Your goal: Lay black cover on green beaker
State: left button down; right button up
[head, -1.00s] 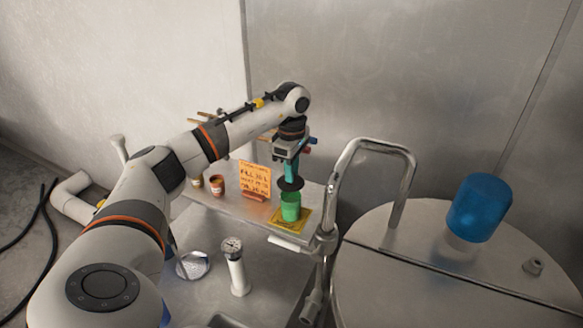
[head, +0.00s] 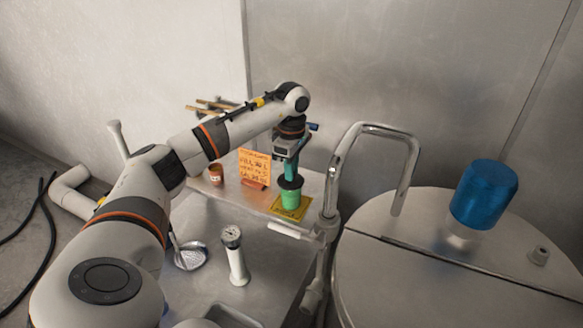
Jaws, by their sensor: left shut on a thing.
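The green beaker (head: 290,200) stands upright on a yellow mat (head: 302,213) at the right end of the raised shelf. The black cover (head: 290,182) is a dark disc right at the beaker's top. It hides the beaker's mouth, and I cannot tell whether it rests on the rim or hovers just above it. My left gripper (head: 290,172) comes down from above and is shut on the black cover. My right gripper is not in view.
An orange sign (head: 254,168) and a brown jar (head: 216,174) stand left of the beaker. A metal pipe handle (head: 333,180) rises close to its right. A white gauge post (head: 235,256) and a metal scoop (head: 190,256) are in front. A blue container (head: 484,194) stands far right.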

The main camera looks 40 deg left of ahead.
pick_arm(q)
jog(key=shift+f, duration=0.3)
jog(key=c, duration=1.2)
grip_release()
notch_tip(320, 180, up, 8)
jog(key=shift+w+r+b, duration=0.1)
jog(key=shift+r+b, duration=0.15)
jog(key=shift+b, duration=1)
notch_tip(320, 180, up, 4)
jog(key=shift+f+p, duration=0.25)
jog(key=shift+p, duration=0.1)
